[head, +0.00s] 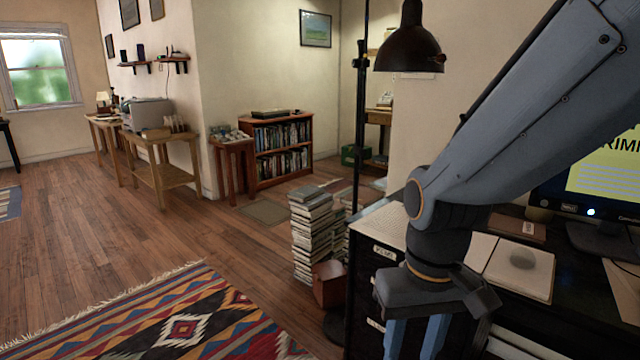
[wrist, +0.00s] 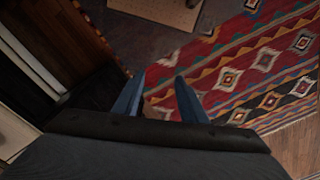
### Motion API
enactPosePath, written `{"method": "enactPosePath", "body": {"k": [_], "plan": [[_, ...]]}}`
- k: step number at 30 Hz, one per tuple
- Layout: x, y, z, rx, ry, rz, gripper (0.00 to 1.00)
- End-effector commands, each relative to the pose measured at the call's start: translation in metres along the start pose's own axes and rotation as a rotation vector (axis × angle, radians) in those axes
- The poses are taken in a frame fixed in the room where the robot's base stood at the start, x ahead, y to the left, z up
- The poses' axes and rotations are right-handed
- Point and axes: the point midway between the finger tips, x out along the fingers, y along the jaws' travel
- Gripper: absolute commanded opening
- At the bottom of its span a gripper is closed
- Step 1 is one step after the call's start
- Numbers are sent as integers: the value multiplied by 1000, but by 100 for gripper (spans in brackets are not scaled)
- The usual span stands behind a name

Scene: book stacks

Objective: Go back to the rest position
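My gripper (head: 418,338) hangs at the lower right of the head view, pointing down in front of the dark drawer cabinet. Its two blue fingers stand apart, and their tips are cut off by the frame's bottom edge. In the wrist view my gripper (wrist: 157,95) shows both fingers spread, with nothing between them but the floor and the edge of the patterned rug (wrist: 245,75) below. My arm reaches down from the upper right of the head view.
The desk (head: 575,285) with a monitor (head: 605,185) stands at the right, beside the cabinet (head: 362,290). A tall book stack (head: 312,240) and a black lamp (head: 408,45) stand left of my gripper. The wooden floor (head: 100,240) is open at the left.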

Motion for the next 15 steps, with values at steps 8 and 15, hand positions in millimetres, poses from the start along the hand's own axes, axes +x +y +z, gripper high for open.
{"method": "enactPosePath", "body": {"k": [8, 15], "plan": [[-41, 32, 8, 92, -5, 20, 38], [-55, 51, 12, 138, -5, 29, 38]]}}
